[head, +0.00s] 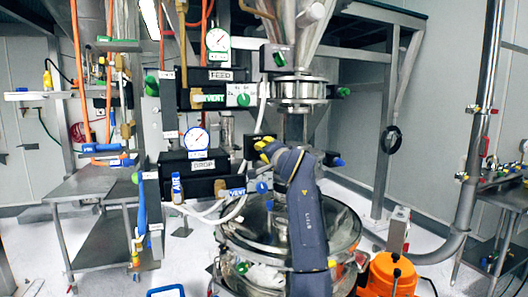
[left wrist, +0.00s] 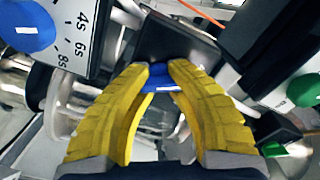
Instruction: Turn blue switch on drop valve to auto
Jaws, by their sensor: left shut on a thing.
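The blue switch (left wrist: 158,76) sits on a black box (left wrist: 175,42) in the left wrist view. My left gripper's yellow fingers are shut on it, one fingertip on each side; the gripper shows in the left wrist view (left wrist: 160,70). In the head view my left gripper (head: 263,147) is at the small dark box right of the black DROP panel (head: 175,168), and the switch is hidden behind the fingers. The switch's markings are not readable, so I cannot tell its setting. My right gripper is in neither view.
A blue timer dial (left wrist: 22,24) marked in seconds is left of the fingers in the left wrist view. A green knob (left wrist: 305,89) is at right. The FEED panel (head: 220,75) is above, and the steel sifter vessel (head: 255,235) is below.

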